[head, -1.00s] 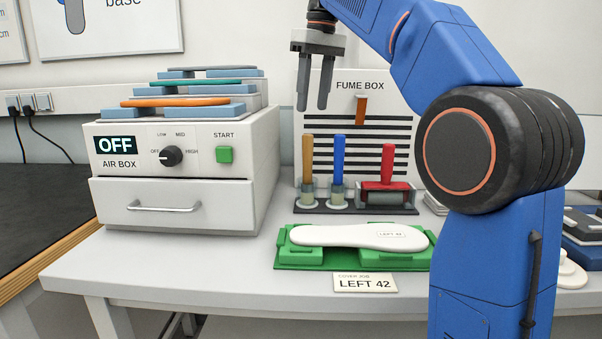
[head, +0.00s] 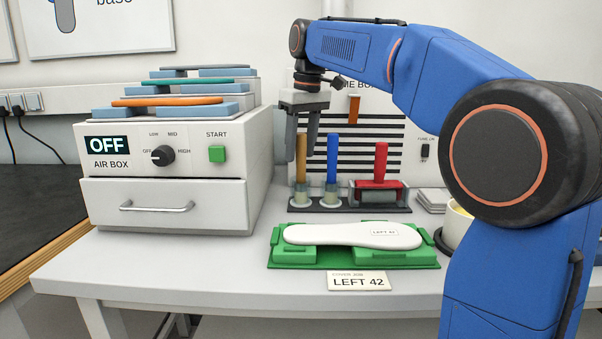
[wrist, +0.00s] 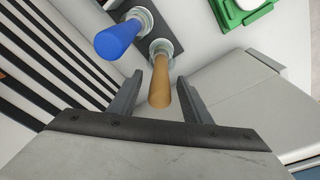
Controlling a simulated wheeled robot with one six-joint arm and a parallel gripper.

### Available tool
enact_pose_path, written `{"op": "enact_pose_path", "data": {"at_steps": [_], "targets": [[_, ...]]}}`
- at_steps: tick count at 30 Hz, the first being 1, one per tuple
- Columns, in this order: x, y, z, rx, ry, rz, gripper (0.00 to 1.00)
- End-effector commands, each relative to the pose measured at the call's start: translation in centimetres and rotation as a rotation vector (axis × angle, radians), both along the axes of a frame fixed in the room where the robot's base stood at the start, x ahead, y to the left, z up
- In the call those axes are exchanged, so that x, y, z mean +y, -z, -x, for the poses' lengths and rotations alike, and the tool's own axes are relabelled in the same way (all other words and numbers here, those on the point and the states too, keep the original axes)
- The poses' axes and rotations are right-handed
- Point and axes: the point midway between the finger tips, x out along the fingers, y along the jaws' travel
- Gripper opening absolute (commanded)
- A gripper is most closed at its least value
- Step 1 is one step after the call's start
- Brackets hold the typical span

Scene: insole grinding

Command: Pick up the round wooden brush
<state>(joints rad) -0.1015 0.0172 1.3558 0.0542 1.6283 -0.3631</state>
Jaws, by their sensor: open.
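The round wooden brush has a plain tan handle (head: 301,168) and stands upright in the left cup of the dark rack, its lower end hidden in the cup. In the wrist view its handle (wrist: 159,88) shows between the two fingers. My gripper (head: 302,150) is open and points down at the top of this handle. In the wrist view my gripper (wrist: 170,75) has one finger on each side of the handle, with no clear contact.
A blue-handled brush (head: 333,160) stands close to the right, then a red-handled roller (head: 380,165). The fume box (head: 412,150) is behind. The air box (head: 240,190) is at left. A white insole (head: 345,235) lies on a green holder (head: 300,263) in front.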

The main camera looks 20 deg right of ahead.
Motion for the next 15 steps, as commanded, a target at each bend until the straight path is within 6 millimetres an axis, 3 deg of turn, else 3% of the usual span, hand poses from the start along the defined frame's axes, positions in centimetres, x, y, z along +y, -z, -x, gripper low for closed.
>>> {"op": "enact_pose_path", "data": {"at_steps": [6,15], "targets": [[0.2,2.4,-0.3,0.001,0.0,0.0,0.44],[0.2,2.7,-0.4,0.0,0.0,0.0,0.42]]}}
